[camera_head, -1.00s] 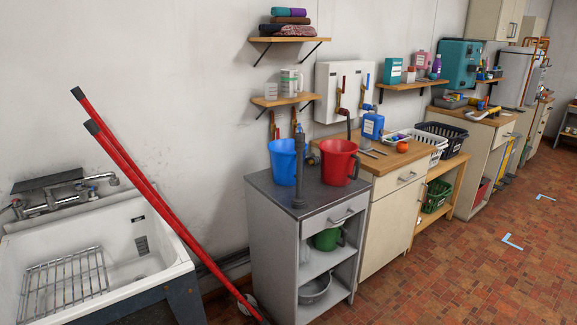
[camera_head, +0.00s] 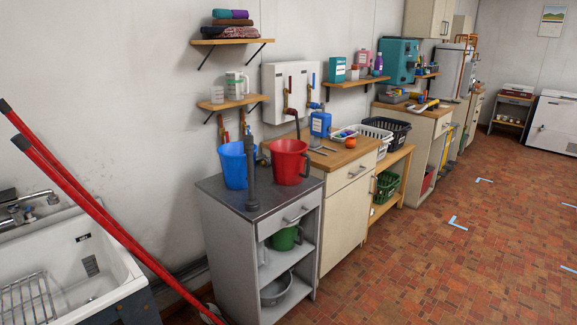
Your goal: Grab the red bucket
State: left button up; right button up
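The red bucket (camera_head: 289,163) stands upright on the dark top of the grey cabinet (camera_head: 262,205). It has a side handle on its right. A blue bucket (camera_head: 233,164) stands to its left, and a dark grey upright pipe (camera_head: 251,170) is in front of and between the two. Neither of my grippers shows in the head view.
A white utility sink (camera_head: 75,255) is at the lower left, with long red handles (camera_head: 75,190) leaning across its right side. The tiled floor (camera_head: 430,260) at right is open.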

aim_at(287, 156)
jog(key=i+l+u, duration=0.15)
jog(key=u, duration=0.25)
jog(key=i+l+u, duration=0.15)
jog(key=u, duration=0.25)
